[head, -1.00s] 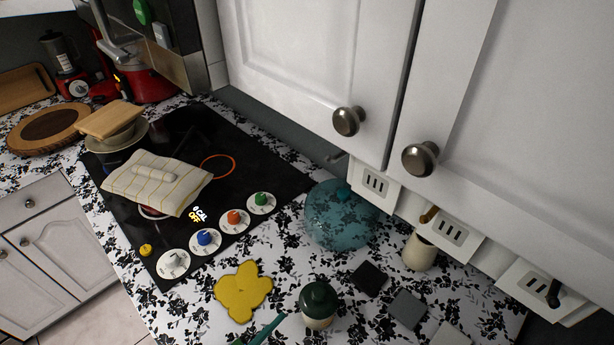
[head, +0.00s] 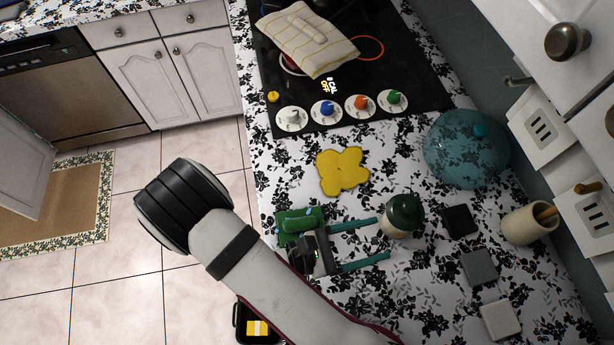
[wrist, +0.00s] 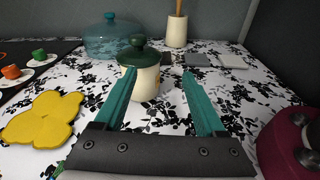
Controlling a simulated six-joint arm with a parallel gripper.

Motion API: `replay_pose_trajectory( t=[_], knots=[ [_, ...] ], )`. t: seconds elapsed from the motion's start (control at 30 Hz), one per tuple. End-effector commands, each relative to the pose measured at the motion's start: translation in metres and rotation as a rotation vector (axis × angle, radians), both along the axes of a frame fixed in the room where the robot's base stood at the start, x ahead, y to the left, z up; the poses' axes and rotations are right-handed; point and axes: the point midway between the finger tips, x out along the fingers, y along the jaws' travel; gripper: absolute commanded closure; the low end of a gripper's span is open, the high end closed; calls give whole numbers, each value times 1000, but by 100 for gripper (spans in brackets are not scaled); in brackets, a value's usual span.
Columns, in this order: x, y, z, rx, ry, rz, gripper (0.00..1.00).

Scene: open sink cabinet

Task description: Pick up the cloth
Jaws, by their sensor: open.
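A white cloth with yellow stripes (head: 330,50) lies on the black cooktop at the top of the head view, with a pale rolled piece (head: 306,28) on top of it. A yellow flower-shaped flat piece (head: 343,172) lies on the counter below the cooktop; it also shows at the left in the wrist view (wrist: 43,117). My gripper (head: 381,238) is open and empty over the counter, with its teal fingers (wrist: 158,76) pointing toward a cream jar with a dark green lid (head: 403,216). The striped cloth is apart from my gripper and is not seen in the wrist view.
A teal glass-like pot (head: 466,150) and a cream utensil holder (head: 528,222) stand near the wall. Dark and grey square tiles (head: 480,267) lie right of the jar. A green object (head: 298,224) sits beside my gripper. Cabinet doors (head: 570,40) overhang the right.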

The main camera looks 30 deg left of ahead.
Motion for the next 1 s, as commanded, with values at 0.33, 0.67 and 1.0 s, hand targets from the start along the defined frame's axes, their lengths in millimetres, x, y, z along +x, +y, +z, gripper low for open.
replay_pose_trajectory(
  t=[0.33, 0.67, 1.0],
  knots=[
    [-25, 113, 88, 834, 987, -181, 28],
    [-17, 140, 111, 987, 1048, -27, 28],
    [-18, 139, 24, 984, 1048, -31, 28]
  ],
)
